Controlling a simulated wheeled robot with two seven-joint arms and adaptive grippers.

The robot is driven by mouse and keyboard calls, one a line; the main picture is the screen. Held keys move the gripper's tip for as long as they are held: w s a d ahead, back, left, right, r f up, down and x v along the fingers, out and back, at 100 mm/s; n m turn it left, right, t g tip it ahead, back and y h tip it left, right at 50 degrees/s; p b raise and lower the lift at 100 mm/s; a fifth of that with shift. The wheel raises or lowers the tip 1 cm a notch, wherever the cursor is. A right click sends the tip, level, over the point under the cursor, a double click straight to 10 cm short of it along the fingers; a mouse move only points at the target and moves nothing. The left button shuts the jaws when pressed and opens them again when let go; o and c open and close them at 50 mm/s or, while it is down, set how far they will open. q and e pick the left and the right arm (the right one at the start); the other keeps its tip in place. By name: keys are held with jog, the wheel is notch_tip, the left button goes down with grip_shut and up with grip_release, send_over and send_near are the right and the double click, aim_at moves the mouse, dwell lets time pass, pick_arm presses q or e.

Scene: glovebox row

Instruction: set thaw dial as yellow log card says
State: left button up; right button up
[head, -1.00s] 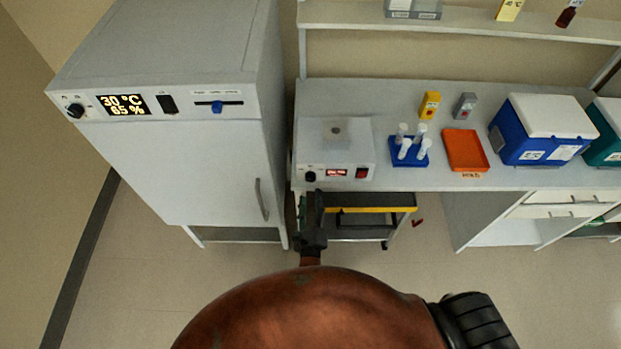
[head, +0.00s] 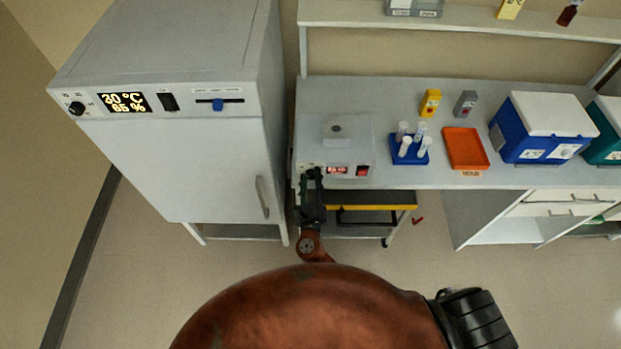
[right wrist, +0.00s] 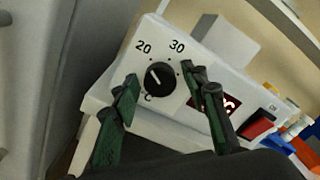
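The white thaw unit (head: 350,150) stands on the bench at the left, with a small red display and a red switch on its front. Its black dial (right wrist: 160,77) shows in the right wrist view, with 20 at upper left and 30 at upper right; its white mark seems to point up-left, toward 20. My right gripper (head: 312,175) is in front of the dial; in the right wrist view its fingers (right wrist: 160,78) are open, one on each side of the dial, with gaps. A yellow card (head: 509,9) is on the upper shelf, its writing unreadable. My left gripper is out of view.
A tall white cabinet (head: 190,170) reading 30 °C and 65 % stands close at left. Right of the unit are a blue tube rack (head: 408,158), an orange tray (head: 466,148) and a blue cooler (head: 545,130). A cart (head: 370,200) stands below the bench.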

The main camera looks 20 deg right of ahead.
jog(key=c, duration=1)
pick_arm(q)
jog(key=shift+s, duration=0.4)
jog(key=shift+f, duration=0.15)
pick_arm(e)
jog(key=m+b, duration=0.2)
jog(key=m, duration=0.3)
jog(key=shift+f+m, duration=0.15)
jog(key=shift+m, duration=0.15)
jog(key=m+b, duration=0.3)
jog(key=m, duration=0.2)
jog(key=shift+m, duration=0.3)
jog(key=m+b, duration=0.4)
jog(key=m, duration=0.2)
jog(key=shift+b, duration=0.3)
jog(key=m+b, duration=0.2)
jog(key=m, duration=0.2)
jog(key=shift+b, duration=0.4)
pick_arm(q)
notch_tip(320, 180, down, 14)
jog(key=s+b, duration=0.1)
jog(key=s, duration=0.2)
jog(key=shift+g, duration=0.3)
pick_arm(e)
jog(key=shift+m, duration=1.3)
